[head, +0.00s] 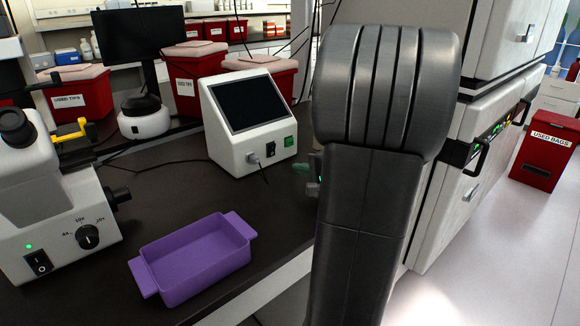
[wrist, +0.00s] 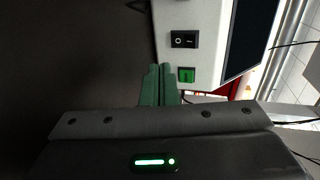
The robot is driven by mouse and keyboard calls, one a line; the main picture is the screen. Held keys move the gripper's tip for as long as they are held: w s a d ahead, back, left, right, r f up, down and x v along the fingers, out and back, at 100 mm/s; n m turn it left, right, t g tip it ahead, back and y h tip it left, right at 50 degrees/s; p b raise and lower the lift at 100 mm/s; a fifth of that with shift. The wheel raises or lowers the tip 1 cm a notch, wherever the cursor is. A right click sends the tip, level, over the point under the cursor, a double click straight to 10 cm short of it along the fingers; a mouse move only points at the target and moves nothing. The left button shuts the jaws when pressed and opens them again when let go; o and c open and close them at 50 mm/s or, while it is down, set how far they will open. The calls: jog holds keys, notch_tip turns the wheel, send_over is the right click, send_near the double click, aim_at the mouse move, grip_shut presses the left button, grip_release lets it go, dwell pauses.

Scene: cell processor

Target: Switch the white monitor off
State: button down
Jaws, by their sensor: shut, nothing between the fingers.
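The white monitor (head: 221,139) stands on the dark bench in the head view, its tilted screen (head: 247,103) dark. Its side shows a black rocker switch (head: 270,149), a green square (head: 289,141) and a plugged cable. In the wrist view the white housing (wrist: 203,15) is at upper right, with the rocker switch (wrist: 184,39) and the green square (wrist: 186,75). My gripper (wrist: 160,68) has its green fingers shut together and empty, just left of the green square in the picture. Contact cannot be told. In the head view my arm hides most of the gripper.
A purple tray (head: 197,287) lies on the bench at the front. A white microscope (head: 45,215) stands at the left. Red used-tips bins (head: 188,98) and a black display (head: 137,35) are behind. A large white machine (head: 450,190) is at the right.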

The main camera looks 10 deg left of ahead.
jog(key=v, duration=0.2)
jog(key=f+v, duration=0.1)
jog(key=v, duration=0.2)
jog(key=shift+a, duration=0.1)
dwell(0.3)
